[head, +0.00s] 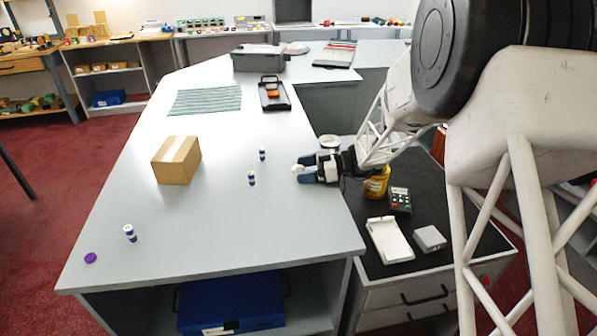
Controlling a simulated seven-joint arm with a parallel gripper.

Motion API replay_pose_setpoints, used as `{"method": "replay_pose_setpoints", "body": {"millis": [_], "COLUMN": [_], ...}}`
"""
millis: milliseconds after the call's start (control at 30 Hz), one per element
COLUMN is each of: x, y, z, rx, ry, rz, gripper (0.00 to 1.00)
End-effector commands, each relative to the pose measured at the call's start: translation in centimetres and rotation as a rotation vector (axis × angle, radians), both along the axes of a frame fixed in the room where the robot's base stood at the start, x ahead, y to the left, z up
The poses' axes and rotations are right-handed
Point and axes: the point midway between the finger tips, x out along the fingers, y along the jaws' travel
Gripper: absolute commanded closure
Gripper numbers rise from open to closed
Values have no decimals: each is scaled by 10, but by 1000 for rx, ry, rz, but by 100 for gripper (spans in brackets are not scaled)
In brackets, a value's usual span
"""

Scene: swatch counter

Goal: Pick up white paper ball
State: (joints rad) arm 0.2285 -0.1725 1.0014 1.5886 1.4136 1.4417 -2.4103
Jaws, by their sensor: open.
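A small white paper ball (297,169) is near the right edge of the grey counter (225,225) in the head view. My gripper (304,169) reaches in from the right with its blue-tipped fingers open. The ball is at the mouth of the fingers, one fingertip above it and one below it in the picture. I cannot tell whether a finger touches the ball or whether the ball rests on the counter.
Small blue-and-white cylinders (252,178) stand left of my gripper, another (130,233) further left by a purple disc (90,258). A cardboard box (177,160) stands beyond. A yellow container (376,183) and calculator (399,200) are on the dark lower top at right.

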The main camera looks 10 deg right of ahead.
Motion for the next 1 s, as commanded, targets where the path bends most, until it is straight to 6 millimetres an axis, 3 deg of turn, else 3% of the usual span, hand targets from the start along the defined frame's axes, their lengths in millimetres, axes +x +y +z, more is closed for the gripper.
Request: {"method": "replay_pose_setpoints", "body": {"millis": [567, 900, 1000], "x": [0, 0, 0], "y": [1, 1, 1], "z": [0, 0, 0], "rx": [1, 1, 1], "ry": [0, 0, 0], "rz": [0, 0, 0], "gripper": [28, 80, 82]}}
